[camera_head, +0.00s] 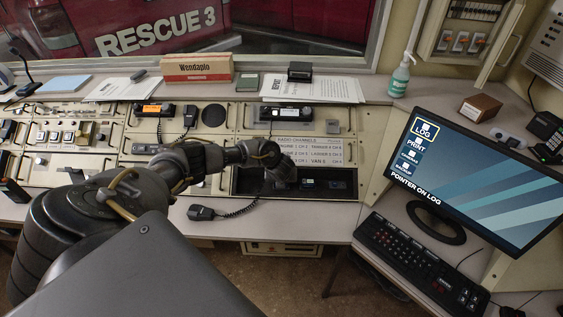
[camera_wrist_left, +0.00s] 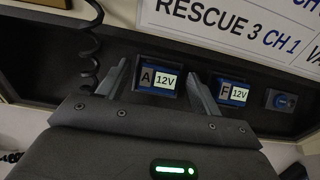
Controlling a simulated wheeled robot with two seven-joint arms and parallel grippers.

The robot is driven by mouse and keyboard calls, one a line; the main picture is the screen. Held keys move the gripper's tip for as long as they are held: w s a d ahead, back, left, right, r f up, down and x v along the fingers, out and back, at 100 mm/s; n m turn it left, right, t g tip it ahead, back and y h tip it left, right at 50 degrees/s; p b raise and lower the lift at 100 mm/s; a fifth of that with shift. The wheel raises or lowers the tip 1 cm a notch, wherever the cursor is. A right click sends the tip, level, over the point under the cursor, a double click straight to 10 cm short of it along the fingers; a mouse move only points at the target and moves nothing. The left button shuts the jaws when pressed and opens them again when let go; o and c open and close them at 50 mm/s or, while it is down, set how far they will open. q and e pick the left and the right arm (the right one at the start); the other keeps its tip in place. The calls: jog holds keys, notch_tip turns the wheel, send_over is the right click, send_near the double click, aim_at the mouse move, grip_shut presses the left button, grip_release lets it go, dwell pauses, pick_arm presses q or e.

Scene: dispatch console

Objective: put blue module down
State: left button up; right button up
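Two modules with blue edges sit in the dark recessed bay of the console. One is labelled A 12V (camera_wrist_left: 158,80) and the other F 12V (camera_wrist_left: 233,93). I cannot tell from the pictures which of them is the task's blue module. My left gripper (camera_wrist_left: 162,90) is open, with the A module showing between its two fingers and visible gaps on both sides. In the head view my left gripper (camera_head: 280,166) is over the left part of the bay (camera_head: 242,183) and hides some of it. My right gripper is in neither view.
A channel label board (camera_head: 310,152) is just behind the bay. A handheld microphone (camera_head: 201,212) with a coiled cord lies in front. The monitor (camera_head: 480,185) and keyboard (camera_head: 420,262) stand at right.

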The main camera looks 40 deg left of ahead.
pick_arm(q)
jog(key=shift+r, duration=0.25)
jog(key=p+v, duration=0.3)
jog(key=v, duration=0.8)
jog(key=shift+s+d+r, duration=0.2)
jog(key=shift+s+r, duration=0.05)
jog(key=shift+r, duration=0.05)
